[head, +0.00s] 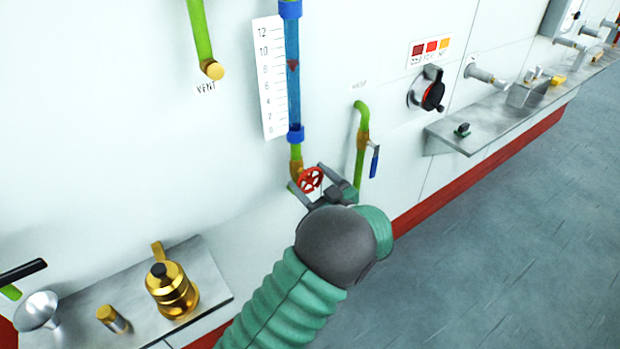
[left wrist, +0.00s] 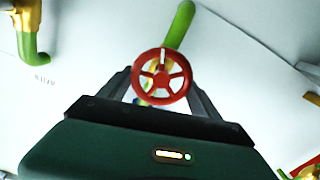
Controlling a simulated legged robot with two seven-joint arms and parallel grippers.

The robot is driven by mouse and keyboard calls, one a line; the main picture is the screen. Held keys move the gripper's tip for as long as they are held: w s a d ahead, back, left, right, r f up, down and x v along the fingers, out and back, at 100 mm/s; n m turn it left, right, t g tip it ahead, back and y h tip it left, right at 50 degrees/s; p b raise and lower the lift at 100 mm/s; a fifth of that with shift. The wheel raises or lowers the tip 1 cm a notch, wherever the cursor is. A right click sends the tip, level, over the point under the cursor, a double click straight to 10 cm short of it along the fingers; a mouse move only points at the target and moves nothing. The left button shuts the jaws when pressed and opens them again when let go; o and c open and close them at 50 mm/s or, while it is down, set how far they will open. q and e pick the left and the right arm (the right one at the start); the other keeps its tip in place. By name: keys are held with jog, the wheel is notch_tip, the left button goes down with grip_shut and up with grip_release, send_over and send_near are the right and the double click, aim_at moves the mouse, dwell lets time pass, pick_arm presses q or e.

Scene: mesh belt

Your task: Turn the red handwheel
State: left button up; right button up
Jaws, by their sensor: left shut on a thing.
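The red handwheel (head: 311,179) sits on a brass valve at the foot of the blue sight tube on the white wall. It also shows in the left wrist view (left wrist: 161,76), a spoked ring with a white mark at its top. My left gripper (head: 322,186) has its fingers on either side of the wheel and is shut on it. In the left wrist view the fingers reach up behind the wheel's two sides, and their tips are partly hidden. My right gripper is not in view.
A green pipe with a blue-handled valve (head: 374,161) stands just right of the wheel. A scale (head: 269,77) is beside the blue tube (head: 293,80). A metal shelf (head: 215,285) at lower left holds a brass pot (head: 172,291). Another shelf (head: 480,125) is at right.

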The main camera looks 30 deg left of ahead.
pick_arm(q)
jog(key=shift+a, duration=0.4)
jog(key=shift+c, duration=1.2)
jog(key=shift+w, duration=0.15)
jog(key=shift+c, duration=0.2)
jog(key=shift+d+r+p, duration=0.1)
jog(key=shift+r+p, duration=0.05)
jog(key=shift+p, duration=0.55)
jog(key=shift+m, duration=0.3)
jog(key=shift+f, duration=0.25)
jog(key=o, duration=1.4)
jog(key=shift+w+f, duration=0.1)
jog(key=shift+c, duration=0.2)
